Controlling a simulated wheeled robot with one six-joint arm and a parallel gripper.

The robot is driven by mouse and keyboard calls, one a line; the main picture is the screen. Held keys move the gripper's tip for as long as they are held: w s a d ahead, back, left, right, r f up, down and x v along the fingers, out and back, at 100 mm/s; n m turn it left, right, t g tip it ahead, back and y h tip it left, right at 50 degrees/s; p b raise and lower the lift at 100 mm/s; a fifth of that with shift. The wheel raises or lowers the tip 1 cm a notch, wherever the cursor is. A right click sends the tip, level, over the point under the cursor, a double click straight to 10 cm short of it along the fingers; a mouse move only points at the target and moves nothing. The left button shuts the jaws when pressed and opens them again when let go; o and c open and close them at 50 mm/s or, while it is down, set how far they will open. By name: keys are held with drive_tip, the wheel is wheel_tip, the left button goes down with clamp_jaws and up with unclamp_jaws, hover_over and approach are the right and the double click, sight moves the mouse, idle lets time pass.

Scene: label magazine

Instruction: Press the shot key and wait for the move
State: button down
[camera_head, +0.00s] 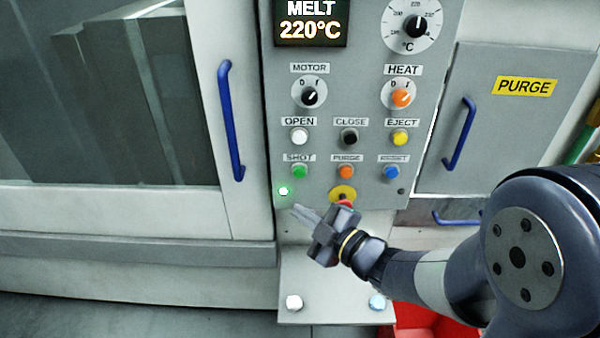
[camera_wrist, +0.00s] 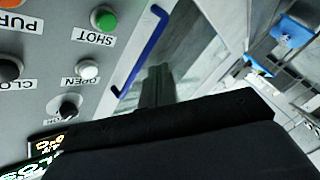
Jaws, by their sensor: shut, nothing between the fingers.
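The green shot key (camera_head: 299,171) sits on the grey control panel, under its SHOT label, at the left of the lower key row. It also shows in the wrist view (camera_wrist: 104,19), near the top. A small lamp (camera_head: 283,191) glows green just below and left of the key. My gripper (camera_head: 297,209) is shut and empty, in front of the panel below the shot key, apart from it in the picture. The display (camera_head: 311,22) reads MELT 220°C. In the wrist view, dark parts of my gripper fill the bottom and hide what lies behind.
The orange purge key (camera_head: 345,171) and blue key (camera_head: 391,172) are right of the shot key. The white open key (camera_head: 299,136) is above it. A red button behind my gripper is partly hidden. A blue door handle (camera_head: 231,120) stands out at the left.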

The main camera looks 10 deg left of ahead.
sight(299, 172)
drive_tip(key=w+a+p, duration=0.1)
drive_tip(key=w+a, duration=0.1)
drive_tip(key=w, duration=0.6)
drive_tip(key=shift+w+p, duration=0.3)
drive_tip(key=shift+w, duration=0.1)
idle(1.8)
drive_tip(key=shift+w+a, duration=0.1)
drive_tip(key=shift+w, duration=0.2)
drive_tip(key=shift+w+a+b, duration=0.1)
drive_tip(key=shift+w+b, duration=0.25)
drive_tip(key=shift+w, duration=0.1)
idle(0.6)
idle(0.3)
drive_tip(key=shift+s+d+b, duration=0.2)
drive_tip(key=shift+s+b, duration=0.2)
drive_tip(key=shift+s, duration=0.45)
